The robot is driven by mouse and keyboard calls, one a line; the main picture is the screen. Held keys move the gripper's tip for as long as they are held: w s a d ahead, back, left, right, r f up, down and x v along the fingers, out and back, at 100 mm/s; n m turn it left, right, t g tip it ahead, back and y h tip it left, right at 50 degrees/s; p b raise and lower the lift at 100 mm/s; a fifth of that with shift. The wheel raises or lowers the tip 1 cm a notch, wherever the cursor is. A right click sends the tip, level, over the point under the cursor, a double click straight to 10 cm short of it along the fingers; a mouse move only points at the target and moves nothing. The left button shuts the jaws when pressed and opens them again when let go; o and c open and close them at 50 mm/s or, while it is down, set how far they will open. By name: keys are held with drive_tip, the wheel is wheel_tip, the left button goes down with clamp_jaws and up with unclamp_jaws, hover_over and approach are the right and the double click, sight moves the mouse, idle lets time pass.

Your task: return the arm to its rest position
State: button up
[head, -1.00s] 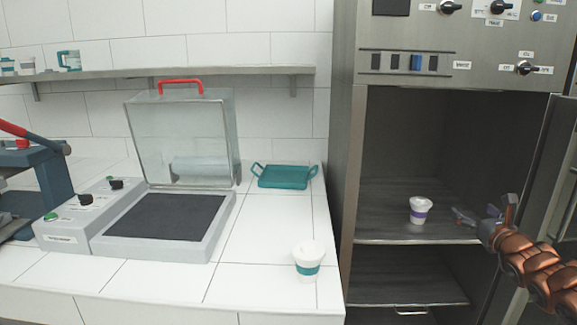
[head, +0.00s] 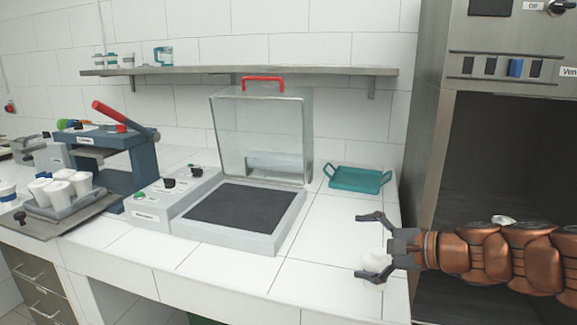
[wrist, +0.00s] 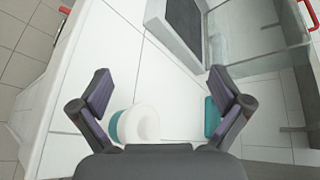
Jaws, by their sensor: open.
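My gripper (head: 368,247) is open and empty, with its fingers pointing left over the right end of the white counter. My brown arm stretches in from the right, across the front of the metal cabinet. A white cup (head: 377,263) stands on the counter and shows partly behind the gripper. In the wrist view the cup's teal band and white top (wrist: 145,124) show near the left finger, and the open fingers (wrist: 158,85) are apart from each other with nothing held. Whether a finger touches the cup I cannot tell.
A teal tray (head: 358,179) lies behind the gripper. A grey machine with a raised clear lid (head: 262,135) stands to its left. Further left are a blue press (head: 118,150) and several cups in a holder (head: 72,207). Another white cup (head: 503,219) shows above my arm in the open cabinet (head: 520,150).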

drive_tip(key=s+a+f+n+g+h, duration=0.2)
drive_tip(key=s+a+f+n+g, duration=0.25)
drive_tip(key=s, duration=0.35)
drive_tip(key=s+a+f+n+g+h, duration=0.1)
drive_tip(key=s+a+f+n+g, duration=0.25)
drive_tip(key=s+f, duration=0.35)
drive_tip(key=s+d+f+n+g+h, duration=0.25)
drive_tip(key=s+d+h, duration=0.2)
drive_tip(key=s, duration=0.45)
drive_tip(key=s+d+f+n+g+h, duration=0.1)
drive_tip(key=s+d+f+n+h, duration=0.15)
drive_tip(key=s+d, duration=0.45)
wheel_tip(320, 180, down, 11)
drive_tip(key=b, duration=1.1)
wheel_tip(320, 180, up, 26)
drive_tip(key=p, duration=2.5)
drive_tip(key=shift+s+a+r+n+t+h, duration=0.2)
drive_tip(key=shift+s+r+n+t+h, duration=0.1)
drive_tip(key=shift+t+h, duration=0.15)
drive_tip(key=shift+f, duration=0.1)
